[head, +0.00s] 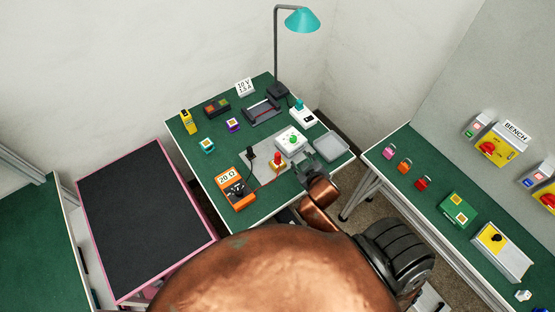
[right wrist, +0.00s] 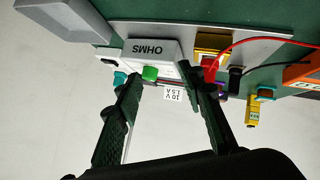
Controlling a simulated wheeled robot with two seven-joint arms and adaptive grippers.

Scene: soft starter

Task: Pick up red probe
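The red probe (head: 277,157) stands on a yellow block on the grey plate in the head view, with a red cable running from it. In the right wrist view, the red probe (right wrist: 209,62) shows just beyond the right-hand finger, partly hidden by it. My right gripper (head: 305,161) is over the plate's right side, to the right of the probe. In the right wrist view my right gripper (right wrist: 161,78) is open, its fingers apart with nothing held. My left gripper is not in view.
A white OHMS box (right wrist: 152,53) with a green button is close beyond the fingers. A black probe (head: 250,154) stands left of the red one. An orange meter (head: 233,189) sits at the bench's front left. A grey tray (head: 331,145) lies right of the gripper.

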